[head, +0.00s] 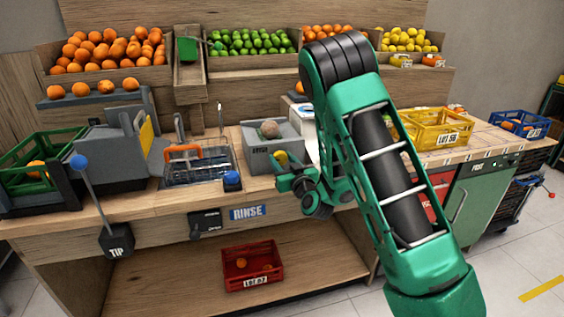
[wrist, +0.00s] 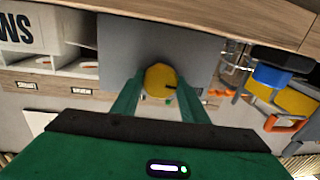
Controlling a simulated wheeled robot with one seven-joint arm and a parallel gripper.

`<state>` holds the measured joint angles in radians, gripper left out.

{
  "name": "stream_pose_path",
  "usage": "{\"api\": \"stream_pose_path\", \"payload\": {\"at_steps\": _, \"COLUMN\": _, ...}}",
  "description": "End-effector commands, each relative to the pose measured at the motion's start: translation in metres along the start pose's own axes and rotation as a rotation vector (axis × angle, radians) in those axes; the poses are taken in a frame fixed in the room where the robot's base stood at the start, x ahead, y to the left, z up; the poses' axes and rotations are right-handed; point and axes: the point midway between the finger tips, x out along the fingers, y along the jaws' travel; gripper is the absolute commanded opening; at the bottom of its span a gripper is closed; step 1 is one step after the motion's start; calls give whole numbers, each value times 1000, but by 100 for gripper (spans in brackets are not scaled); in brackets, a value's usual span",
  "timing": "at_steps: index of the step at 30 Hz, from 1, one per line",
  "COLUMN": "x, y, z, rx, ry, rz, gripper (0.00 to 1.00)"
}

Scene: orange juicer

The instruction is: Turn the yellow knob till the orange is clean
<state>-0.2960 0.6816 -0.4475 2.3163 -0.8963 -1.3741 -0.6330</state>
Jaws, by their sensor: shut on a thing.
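The yellow knob (head: 281,158) is on the front of a grey box (head: 258,160) on the counter. My gripper (head: 284,168) is at the knob, in front of the box. In the wrist view the knob (wrist: 160,80) sits between the two green fingers of my gripper (wrist: 160,92), which is shut on it. A dull brown-grey round fruit (head: 269,129), seemingly the dirty orange, rests at the top of the box. Its underside is hidden.
A blue knob (head: 232,180) and a wire basket with an orange handle (head: 183,151) are left of the box. A blue-ended lever (head: 79,162) stands farther left. A yellow crate (head: 437,128) is on the right counter. A red crate (head: 252,265) sits below.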

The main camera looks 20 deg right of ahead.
Motion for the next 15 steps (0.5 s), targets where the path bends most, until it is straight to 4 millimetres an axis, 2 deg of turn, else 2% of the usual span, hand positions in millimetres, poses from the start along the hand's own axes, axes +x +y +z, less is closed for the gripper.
{"api": "stream_pose_path", "payload": {"at_steps": 1, "x": 1, "y": -6, "z": 1, "rx": 28, "ry": 1, "rz": -10, "gripper": 18}}
{"api": "stream_pose_path", "payload": {"at_steps": 15, "x": 2, "y": -6, "z": 0, "rx": 398, "ry": 46, "rz": -6, "gripper": 18}}
